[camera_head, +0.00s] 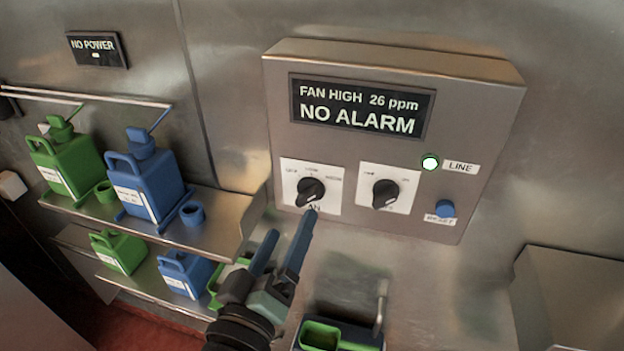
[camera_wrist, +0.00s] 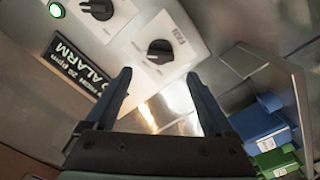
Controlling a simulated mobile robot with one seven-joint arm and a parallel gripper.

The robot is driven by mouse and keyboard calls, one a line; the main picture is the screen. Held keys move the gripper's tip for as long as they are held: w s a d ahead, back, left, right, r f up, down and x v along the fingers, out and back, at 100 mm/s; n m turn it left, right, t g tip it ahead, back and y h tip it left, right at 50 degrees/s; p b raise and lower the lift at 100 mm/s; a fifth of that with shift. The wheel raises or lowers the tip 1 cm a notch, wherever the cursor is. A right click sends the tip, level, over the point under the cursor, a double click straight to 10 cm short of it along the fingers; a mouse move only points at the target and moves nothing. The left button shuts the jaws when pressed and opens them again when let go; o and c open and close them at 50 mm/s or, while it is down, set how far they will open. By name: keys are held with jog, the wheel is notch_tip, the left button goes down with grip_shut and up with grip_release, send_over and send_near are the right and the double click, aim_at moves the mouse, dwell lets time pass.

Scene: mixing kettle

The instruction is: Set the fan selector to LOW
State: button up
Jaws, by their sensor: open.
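The fan selector (camera_head: 311,191) is a black knob on a white plate at the lower left of the grey control box. The box's display (camera_head: 361,106) reads FAN HIGH 26 ppm, NO ALARM. The knob's exact pointing is too small to tell. My gripper (camera_head: 292,223) is open and empty, its blue fingers raised toward the panel just below the fan selector and apart from it. In the wrist view the fan selector (camera_wrist: 160,51) shows beyond and between the fingertips of my gripper (camera_wrist: 158,82). Part of the plate's lettering is covered by a fingertip in the head view.
A second black knob (camera_head: 385,193) sits right of the selector, with a lit green LINE lamp (camera_head: 430,162) and a blue RESET button (camera_head: 445,209) farther right. Green and blue jugs stand on a shelf (camera_head: 215,228) at left. A green-and-blue container (camera_head: 322,336) is below.

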aim_at(302, 200)
jog(key=shift+p+x, duration=0.4)
jog(key=shift+x, duration=2.75)
jog(key=shift+w, duration=0.2)
jog(key=shift+w+d, duration=0.15)
jog(key=shift+w, duration=0.15)
jog(key=c, duration=1.3)
jog(key=n+p, duration=0.3)
jog(key=shift+r+n, duration=0.3)
jog(key=shift+r, duration=0.05)
jog(key=shift+c, duration=0.2)
jog(key=n+p, duration=0.1)
jog(key=n, duration=0.1)
jog(key=n+p, duration=0.1)
jog(key=n, duration=0.1)
jog(key=shift+f+n+p, duration=0.2)
jog(key=shift+n+p, duration=0.1)
jog(key=shift+p, duration=0.1)
jog(key=o, duration=0.9)
jog(key=shift+f+n, duration=0.3)
jog(key=o, duration=0.5)
jog(key=shift+b, duration=0.3)
